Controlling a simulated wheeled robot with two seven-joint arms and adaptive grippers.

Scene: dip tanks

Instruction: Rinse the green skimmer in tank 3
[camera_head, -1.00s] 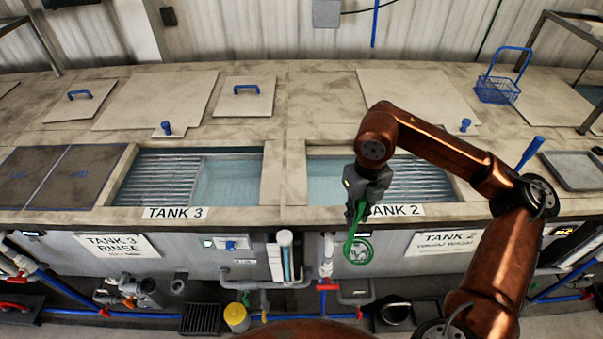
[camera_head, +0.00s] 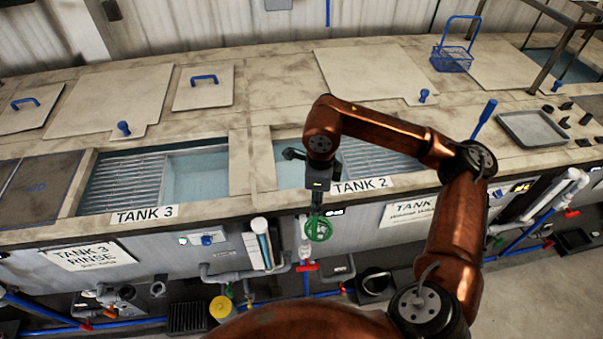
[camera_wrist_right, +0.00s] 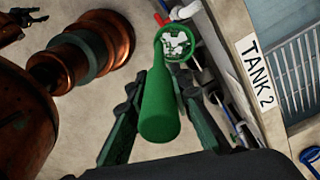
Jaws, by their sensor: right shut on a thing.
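The green skimmer (camera_head: 318,229) hangs from my right gripper (camera_head: 317,204) in front of the tank row, below the TANK 2 label. In the right wrist view the skimmer's green handle (camera_wrist_right: 161,100) lies between the two fingers of the right gripper (camera_wrist_right: 160,115), which is shut on it. The skimmer's ring shows at the handle's far end, with white pieces visible in or through it. Tank 3 (camera_head: 200,177) is open at the left, with water and a slatted rack at its left side. The skimmer is outside it, to its right.
Tank 2 (camera_head: 290,173) is open behind the right gripper. Lids with blue knobs (camera_head: 123,128) lie on the deck behind the tanks. A blue basket (camera_head: 452,58) and a grey tray (camera_head: 533,128) stand at right. Pipes and valves line the front below.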

